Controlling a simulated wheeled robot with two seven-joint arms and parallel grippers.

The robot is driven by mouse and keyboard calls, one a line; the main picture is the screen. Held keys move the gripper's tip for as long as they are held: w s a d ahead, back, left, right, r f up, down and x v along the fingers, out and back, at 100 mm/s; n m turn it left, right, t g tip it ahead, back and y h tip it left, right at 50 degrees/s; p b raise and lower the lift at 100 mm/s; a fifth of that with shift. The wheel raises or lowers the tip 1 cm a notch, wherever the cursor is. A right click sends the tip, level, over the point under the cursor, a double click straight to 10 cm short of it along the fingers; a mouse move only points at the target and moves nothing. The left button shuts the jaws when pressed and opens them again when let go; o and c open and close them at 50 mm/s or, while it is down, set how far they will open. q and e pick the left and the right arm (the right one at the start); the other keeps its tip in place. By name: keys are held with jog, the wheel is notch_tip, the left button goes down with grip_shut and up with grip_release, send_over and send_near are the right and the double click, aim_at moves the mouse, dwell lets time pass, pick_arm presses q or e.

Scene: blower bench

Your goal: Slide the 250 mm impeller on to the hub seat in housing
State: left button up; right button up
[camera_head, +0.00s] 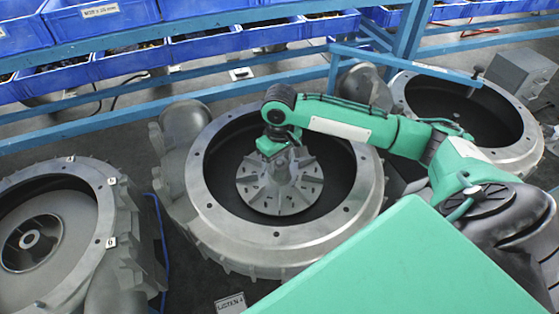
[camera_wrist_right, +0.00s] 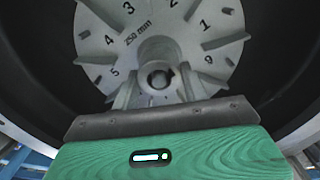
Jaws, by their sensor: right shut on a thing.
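The grey 250 mm impeller (camera_head: 255,195) is inside the open round housing (camera_head: 290,240) in the middle of the head view. Its bladed face, with "250 mm" and numbers around it, fills the top of the right wrist view (camera_wrist_right: 105,62). My right gripper (camera_head: 284,172) reaches down into the housing and is shut on the impeller's central boss, with a finger at each side in the right wrist view (camera_wrist_right: 160,90). The hub seat is hidden under the impeller, and I cannot tell whether the two touch. My left gripper is not in view.
Another housing (camera_head: 105,215) with a smaller wheel (camera_head: 30,242) inside stands at the left. A third, dark and open housing (camera_head: 520,150) is at the right back, by a grey box (camera_head: 520,72). A blue rack with blue bins (camera_head: 130,62) runs along the back.

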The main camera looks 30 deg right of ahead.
jog(key=shift+s+f, duration=0.1)
jog(key=shift+f, duration=0.2)
dwell(6.0)
jog(key=shift+r, duration=0.3)
jog(key=o, duration=1.1)
jog(key=shift+r, duration=0.3)
jog(key=shift+r+b, duration=1.6)
jog(key=shift+r, duration=5.05)
